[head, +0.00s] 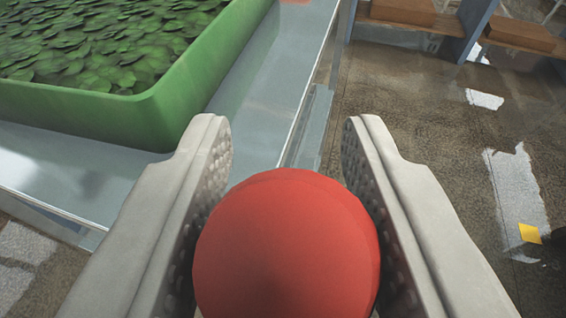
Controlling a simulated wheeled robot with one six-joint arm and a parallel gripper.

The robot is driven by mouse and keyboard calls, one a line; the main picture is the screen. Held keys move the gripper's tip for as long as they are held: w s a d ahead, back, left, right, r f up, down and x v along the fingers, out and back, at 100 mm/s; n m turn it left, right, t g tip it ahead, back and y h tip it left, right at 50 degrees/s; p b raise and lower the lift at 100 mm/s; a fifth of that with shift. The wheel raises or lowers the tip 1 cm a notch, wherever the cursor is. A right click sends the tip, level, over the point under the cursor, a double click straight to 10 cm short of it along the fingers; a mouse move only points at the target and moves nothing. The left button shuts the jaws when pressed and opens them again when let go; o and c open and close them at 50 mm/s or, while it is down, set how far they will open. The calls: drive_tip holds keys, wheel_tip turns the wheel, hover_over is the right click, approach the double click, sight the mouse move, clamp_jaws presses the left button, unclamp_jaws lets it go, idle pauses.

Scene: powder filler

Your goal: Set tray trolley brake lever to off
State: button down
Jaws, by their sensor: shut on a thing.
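A red ball-shaped knob (286,250), which looks like the end of the brake lever, fills the lower middle of the head view. My gripper (288,140) is shut on it, with one grey textured finger on its left side and the other on its right. The fingertips reach past the knob. The lever's shaft and pivot are hidden, so its setting cannot be told. The metal trolley (262,100) lies beyond and to the left, with a raised rim along its edge.
A green tray (180,107) full of green leaves stands on the trolley at upper left. Brown floor (420,120) with pale patches is open to the right. A yellow square (529,233) lies there. Shelves with brown boxes (515,35) stand at upper right.

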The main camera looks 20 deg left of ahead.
drive_tip(key=w, duration=0.2)
drive_tip(key=shift+w, duration=1.15)
drive_tip(key=shift+d+f, duration=0.1)
idle(1.2)
drive_tip(key=c, duration=1.3)
unclamp_jaws()
drive_tip(key=shift+d, duration=0.15)
drive_tip(key=shift+r, duration=0.2)
